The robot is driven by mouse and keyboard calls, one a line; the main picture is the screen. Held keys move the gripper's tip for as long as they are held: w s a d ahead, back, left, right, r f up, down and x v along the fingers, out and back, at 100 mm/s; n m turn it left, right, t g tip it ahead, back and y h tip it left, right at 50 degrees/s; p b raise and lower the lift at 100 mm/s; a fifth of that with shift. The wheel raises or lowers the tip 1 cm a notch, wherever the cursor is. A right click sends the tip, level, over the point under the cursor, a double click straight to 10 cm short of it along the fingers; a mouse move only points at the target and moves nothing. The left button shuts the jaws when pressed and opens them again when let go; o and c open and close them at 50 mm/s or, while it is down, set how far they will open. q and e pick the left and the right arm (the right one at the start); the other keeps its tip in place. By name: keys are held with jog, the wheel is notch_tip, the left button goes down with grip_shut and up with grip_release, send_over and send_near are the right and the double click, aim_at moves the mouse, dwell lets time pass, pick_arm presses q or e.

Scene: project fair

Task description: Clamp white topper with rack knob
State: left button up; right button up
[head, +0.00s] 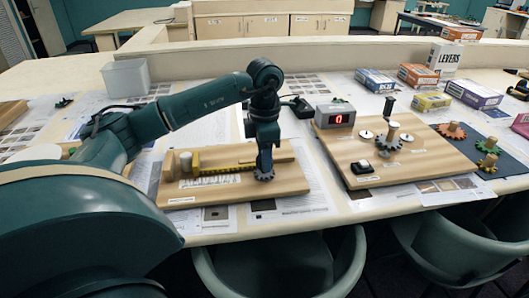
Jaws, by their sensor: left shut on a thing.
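The left wooden board (290,184) carries a yellow toothed or marked strip (222,170), a pale wooden block (186,161) and a pale upright piece (168,165) at its left end. I cannot tell for sure which pale piece is the white topper. My left gripper (264,162) points down at the right end of the strip, directly over a dark toothed wheel (264,175). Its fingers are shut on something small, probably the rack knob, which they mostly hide. My right gripper is not in view.
A second wooden board (415,163) with a red-digit display (335,116), discs and a black switch (362,168) stands to the right. Gears lie on a dark mat (480,150). Several boxes stand at the back right, and a white bin (126,77) at the back left.

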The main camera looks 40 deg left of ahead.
pick_arm(q)
jog(key=n, duration=0.4)
jog(key=shift+r+n+p, duration=0.1)
jog(key=shift+n+p, duration=0.2)
jog(key=shift+p, duration=0.05)
jog(key=shift+n, duration=1.6)
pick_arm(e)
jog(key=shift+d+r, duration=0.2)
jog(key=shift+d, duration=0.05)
pick_arm(q)
jog(key=shift+p, duration=0.3)
jog(key=o, duration=1)
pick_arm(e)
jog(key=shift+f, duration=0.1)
